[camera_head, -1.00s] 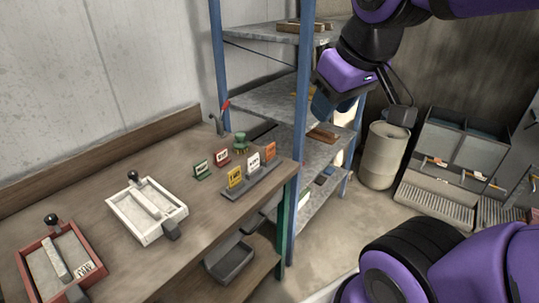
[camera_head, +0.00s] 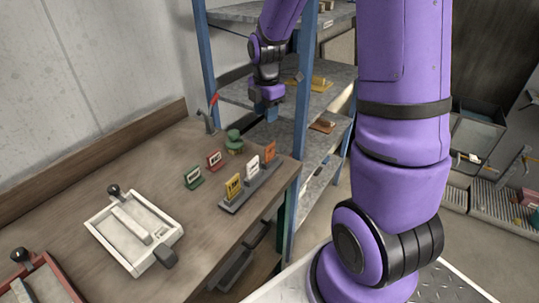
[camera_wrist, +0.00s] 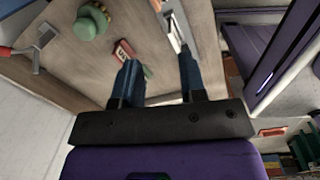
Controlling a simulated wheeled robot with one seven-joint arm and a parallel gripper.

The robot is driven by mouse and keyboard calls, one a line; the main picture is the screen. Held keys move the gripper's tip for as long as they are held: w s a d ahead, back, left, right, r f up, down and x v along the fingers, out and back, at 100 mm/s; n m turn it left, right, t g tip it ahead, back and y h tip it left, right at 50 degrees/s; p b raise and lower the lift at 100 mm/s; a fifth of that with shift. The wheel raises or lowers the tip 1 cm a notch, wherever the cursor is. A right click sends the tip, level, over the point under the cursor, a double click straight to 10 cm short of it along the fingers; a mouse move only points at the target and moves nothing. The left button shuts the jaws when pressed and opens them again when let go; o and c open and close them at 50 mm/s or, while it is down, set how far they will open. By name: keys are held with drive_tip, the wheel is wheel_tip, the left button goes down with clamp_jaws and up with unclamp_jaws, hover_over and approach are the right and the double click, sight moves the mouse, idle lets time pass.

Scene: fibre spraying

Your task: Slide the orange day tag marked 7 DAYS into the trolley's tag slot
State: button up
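The orange tag (camera_head: 269,151) stands upright at the far end of a grey tag rack (camera_head: 236,205) on the workbench, with a white tag (camera_head: 252,166) and a yellow tag (camera_head: 233,186) in the same rack. Its lettering is too small to read. My gripper (camera_head: 268,113) is above and behind the rack's far end, apart from the tags. In the wrist view my gripper (camera_wrist: 158,72) has its two blue fingers spread with nothing held between them. The rack shows there partly, near the right finger; the orange tag cannot be clearly made out. I cannot identify the trolley or its slot.
A green sign (camera_head: 193,177), a red sign (camera_head: 214,160) and a green knobbed object (camera_head: 234,142) stand near the rack. A white-framed tray (camera_head: 98,228) lies on the bench (camera_head: 190,240). Blue-posted shelving (camera_head: 207,80) rises close behind my gripper.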

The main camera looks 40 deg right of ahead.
sight(270, 144)
drive_tip(key=f+n, duration=0.1)
drive_tip(key=f, duration=0.1)
drive_tip(key=w+d+f+n, duration=0.1)
drive_tip(key=f, duration=0.1)
drive_tip(key=d+f+n, duration=0.1)
drive_tip(key=f, duration=0.1)
drive_tip(key=shift+w+d+f+g, duration=0.15)
drive_tip(key=shift+w+f+g, duration=0.05)
drive_tip(key=shift+w+g, duration=0.2)
drive_tip(key=shift+w+d+f, duration=0.1)
drive_tip(key=shift+d+f, duration=0.05)
drive_tip(key=shift+f, duration=2.6)
drive_tip(key=shift+d+f, duration=0.15)
drive_tip(key=shift+f, duration=2.55)
clamp_jaws()
